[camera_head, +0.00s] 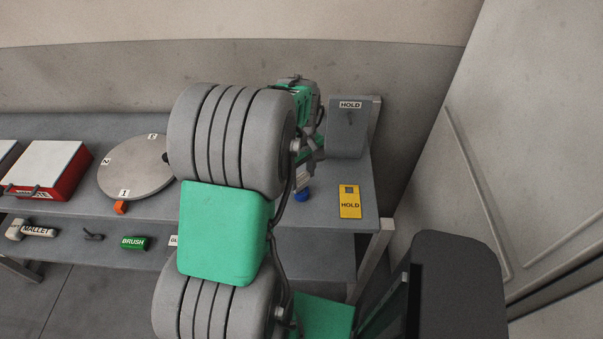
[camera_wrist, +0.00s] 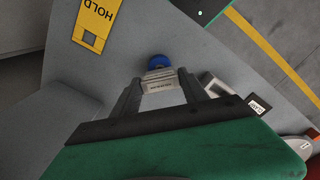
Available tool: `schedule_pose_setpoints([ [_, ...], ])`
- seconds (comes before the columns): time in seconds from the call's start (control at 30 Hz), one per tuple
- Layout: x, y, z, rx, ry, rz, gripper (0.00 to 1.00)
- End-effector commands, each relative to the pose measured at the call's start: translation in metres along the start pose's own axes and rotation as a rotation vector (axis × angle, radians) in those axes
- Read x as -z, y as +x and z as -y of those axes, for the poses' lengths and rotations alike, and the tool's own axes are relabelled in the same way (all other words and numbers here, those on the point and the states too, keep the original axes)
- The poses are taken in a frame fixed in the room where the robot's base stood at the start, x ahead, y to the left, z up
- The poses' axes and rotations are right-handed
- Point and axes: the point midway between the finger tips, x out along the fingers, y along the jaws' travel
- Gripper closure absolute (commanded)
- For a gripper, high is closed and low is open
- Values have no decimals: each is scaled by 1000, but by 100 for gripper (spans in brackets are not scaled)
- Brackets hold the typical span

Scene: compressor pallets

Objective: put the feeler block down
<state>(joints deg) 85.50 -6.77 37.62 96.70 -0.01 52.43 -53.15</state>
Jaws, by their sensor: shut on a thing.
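The feeler block (camera_wrist: 160,84) is a small light grey block with a dark printed label, too small to read. It sits between the two fingertips of my gripper (camera_wrist: 160,80) in the wrist view, and the jaws are shut on it. A round blue part (camera_wrist: 159,62) shows just beyond it. In the head view this blue part (camera_head: 301,196) shows below my gripper (camera_head: 304,180), over the right end of the grey bench (camera_head: 325,220). My arm hides most of the block there. I cannot tell whether it touches the bench top.
A yellow HOLD plate (camera_head: 350,202) lies right of my gripper, and a grey HOLD panel (camera_head: 347,135) stands behind. A round numbered disc (camera_head: 135,170) and red box (camera_head: 60,170) are left. A mallet (camera_head: 30,230) and green brush (camera_head: 134,243) lie on the lower shelf.

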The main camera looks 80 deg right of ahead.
Motion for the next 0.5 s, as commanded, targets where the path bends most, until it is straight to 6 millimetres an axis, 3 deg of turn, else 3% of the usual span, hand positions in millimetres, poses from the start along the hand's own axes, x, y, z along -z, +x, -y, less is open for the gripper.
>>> schedule_pose_setpoints([
  [0.13, 0, 2, 0, -1, 0, -1, 100],
  [0.17, 0, 2, 0, 0, 0, 0, 47],
  [0.4, 0, 2, 0, 0, 0, 0, 27],
  [0.5, 0, 2, 0, 0, 0, 0, 27],
])
